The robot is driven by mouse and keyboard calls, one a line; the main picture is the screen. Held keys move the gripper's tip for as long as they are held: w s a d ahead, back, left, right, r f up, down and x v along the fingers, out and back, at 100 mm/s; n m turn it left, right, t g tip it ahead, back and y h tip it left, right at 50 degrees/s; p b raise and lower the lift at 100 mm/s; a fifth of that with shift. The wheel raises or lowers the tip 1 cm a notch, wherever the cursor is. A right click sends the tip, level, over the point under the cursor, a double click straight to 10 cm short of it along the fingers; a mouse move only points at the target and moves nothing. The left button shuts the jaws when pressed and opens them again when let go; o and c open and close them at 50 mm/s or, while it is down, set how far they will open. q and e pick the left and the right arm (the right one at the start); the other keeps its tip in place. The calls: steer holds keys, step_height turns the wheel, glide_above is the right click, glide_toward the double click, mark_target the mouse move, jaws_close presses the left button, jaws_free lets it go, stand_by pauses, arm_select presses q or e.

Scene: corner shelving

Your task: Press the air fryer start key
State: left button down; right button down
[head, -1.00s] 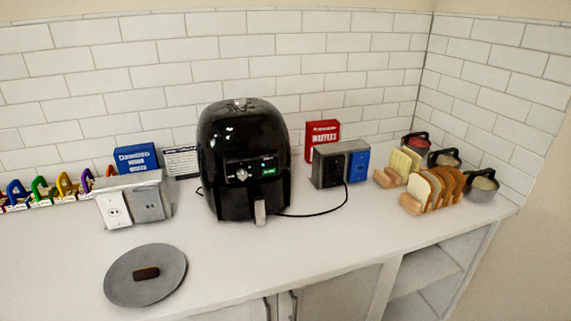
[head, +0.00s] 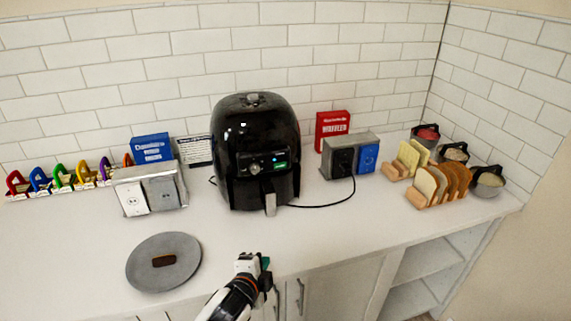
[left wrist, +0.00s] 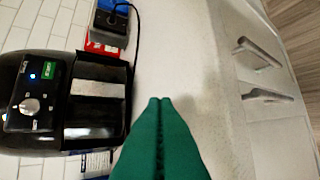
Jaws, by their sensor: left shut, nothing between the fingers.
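The black air fryer (head: 255,130) stands on the white counter against the tiled wall. Its front panel has a knob (head: 254,168), a small blue light and a green key (head: 281,165). In the left wrist view the air fryer (left wrist: 95,105) lies sideways at the left, with the green key (left wrist: 50,70) beside the blue light and the knob (left wrist: 29,106). My left gripper (head: 266,262) is at the counter's front edge, in front of and below the air fryer, apart from it. Its green fingers (left wrist: 160,100) are shut together and empty. My right gripper is not in view.
A grey round plate (head: 164,262) with a brown piece lies left of my gripper. Outlet boxes (head: 150,189) (head: 350,155) flank the fryer, with a black cord to the right one. Bread racks (head: 438,188) and pots (head: 488,181) stand at the right. The counter before the fryer is clear.

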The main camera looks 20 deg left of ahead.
arm_select(q)
steer(key=w+d+r+m+t+h, duration=0.3)
steer(key=w+r+m+t+h, duration=0.1)
steer(key=w+r+m, duration=0.8)
steer(key=shift+w+m+t, duration=0.2)
steer(key=shift+m+t, duration=0.6)
steer(key=shift+a, duration=0.15)
steer(key=b, duration=0.1)
glide_toward(288, 164)
steer(key=w+d, duration=0.2)
steer(key=w, duration=0.1)
steer(key=shift+w+a+r+b, duration=0.2)
steer(key=shift+w+a+b, duration=0.1)
steer(key=shift+w, duration=0.25)
stand_by(0.5)
steer(key=shift+w+a, duration=0.25)
steer(key=shift+w, duration=0.1)
